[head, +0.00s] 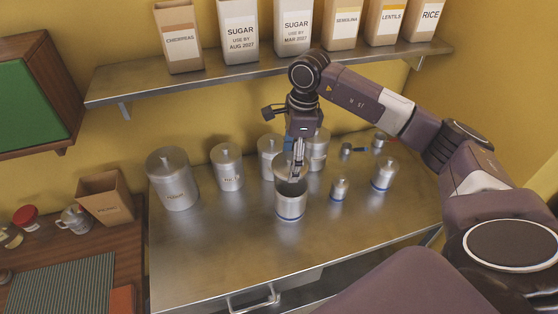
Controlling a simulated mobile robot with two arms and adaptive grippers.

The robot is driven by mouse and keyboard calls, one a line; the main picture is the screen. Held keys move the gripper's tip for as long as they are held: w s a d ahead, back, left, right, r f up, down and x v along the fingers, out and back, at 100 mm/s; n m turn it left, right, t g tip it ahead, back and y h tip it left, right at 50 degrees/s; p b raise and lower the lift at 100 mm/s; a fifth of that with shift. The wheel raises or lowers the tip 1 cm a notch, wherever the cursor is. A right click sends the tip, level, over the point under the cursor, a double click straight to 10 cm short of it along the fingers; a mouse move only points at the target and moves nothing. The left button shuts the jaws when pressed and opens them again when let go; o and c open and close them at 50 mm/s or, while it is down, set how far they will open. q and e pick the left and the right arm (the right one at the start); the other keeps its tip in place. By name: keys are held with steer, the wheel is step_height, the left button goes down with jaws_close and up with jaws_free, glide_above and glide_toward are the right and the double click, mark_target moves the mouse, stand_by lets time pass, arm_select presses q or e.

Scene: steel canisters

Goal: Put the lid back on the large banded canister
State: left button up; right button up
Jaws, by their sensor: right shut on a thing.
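The large banded canister (290,206) stands open near the middle of the steel counter, with a blue band round its lower part and its dark inside showing. My right gripper (298,176) points down above the canister's mouth. It is shut on the steel lid (282,168), which appears tilted and sits just above and behind the rim. The fingers hide part of the lid, and I cannot tell whether it touches the rim. My left gripper is out of view.
Closed canisters (227,168) stand behind and left, with a large one (174,180) at far left. A small banded canister (339,189) and a medium one (384,175) stand right. A shelf (270,71) with several bags hangs above. The counter's front is clear.

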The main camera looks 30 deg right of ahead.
steer(key=shift+s+d+f+b, duration=0.2)
steer(key=shift+d+f+b, duration=0.1)
steer(key=shift+d+f, duration=0.15)
steer(key=shift+f, duration=0.35)
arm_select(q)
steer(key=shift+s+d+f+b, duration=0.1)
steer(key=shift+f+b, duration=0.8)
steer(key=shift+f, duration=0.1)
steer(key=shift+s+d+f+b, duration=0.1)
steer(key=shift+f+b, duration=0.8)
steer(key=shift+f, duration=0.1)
arm_select(e)
steer(key=shift+w+a+f, duration=0.1)
steer(key=shift+a+f, duration=0.05)
steer(key=shift+f, duration=2.25)
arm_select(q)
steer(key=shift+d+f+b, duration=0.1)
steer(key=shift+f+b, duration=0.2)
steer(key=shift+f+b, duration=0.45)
arm_select(e)
steer(key=shift+f, duration=0.2)
steer(key=o, duration=1.2)
